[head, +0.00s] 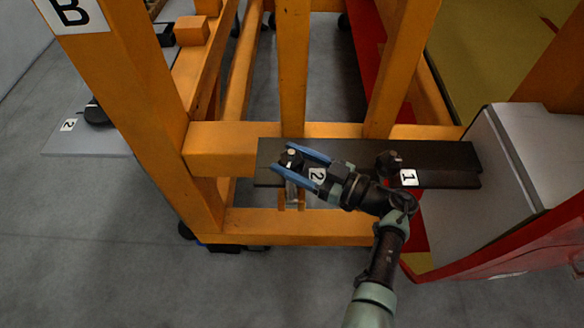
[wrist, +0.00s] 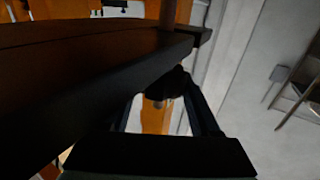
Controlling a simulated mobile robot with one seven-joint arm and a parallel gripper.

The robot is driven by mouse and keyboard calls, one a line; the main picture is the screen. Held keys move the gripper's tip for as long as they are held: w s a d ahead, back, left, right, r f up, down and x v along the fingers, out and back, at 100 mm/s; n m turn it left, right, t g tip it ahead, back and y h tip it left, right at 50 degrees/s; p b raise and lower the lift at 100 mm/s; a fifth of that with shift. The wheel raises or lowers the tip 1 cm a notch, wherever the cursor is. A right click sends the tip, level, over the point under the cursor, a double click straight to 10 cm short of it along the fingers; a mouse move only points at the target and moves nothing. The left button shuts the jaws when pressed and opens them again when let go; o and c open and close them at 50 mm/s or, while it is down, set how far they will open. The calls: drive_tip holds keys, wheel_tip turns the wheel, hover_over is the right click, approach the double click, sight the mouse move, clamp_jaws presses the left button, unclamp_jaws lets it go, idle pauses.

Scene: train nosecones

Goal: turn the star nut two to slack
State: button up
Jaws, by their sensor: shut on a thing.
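Star nut two (head: 291,157) is a dark knob with a pale stud end, at the left part of a dark bar (head: 440,152) on the orange frame. The white label 2 (head: 317,175) is beside it. My gripper (head: 284,158) has its blue fingers on either side of this nut and is shut on it. In the wrist view the nut (wrist: 168,86) is a dark shape between the finger ends, in deep shadow. The nut's lobes and its turn angle are not clear.
A second dark star nut (head: 389,162) with label 1 (head: 409,178) sits further right on the bar, close to my wrist. Orange posts (head: 293,70) rise behind the bar. A grey box (head: 535,165) stands at the right. Grey floor (head: 130,260) is open at the left front.

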sight(303, 165)
drive_tip(key=shift+r+n+g+y+b, duration=0.1)
drive_tip(key=shift+n+g+y+b, duration=0.3)
drive_tip(key=shift+n+g+b, duration=0.4)
drive_tip(key=o, duration=1.4)
drive_tip(key=shift+a, duration=0.1)
drive_tip(key=b+v, duration=0.1)
drive_tip(key=v, duration=0.6)
drive_tip(key=shift+d, duration=0.3)
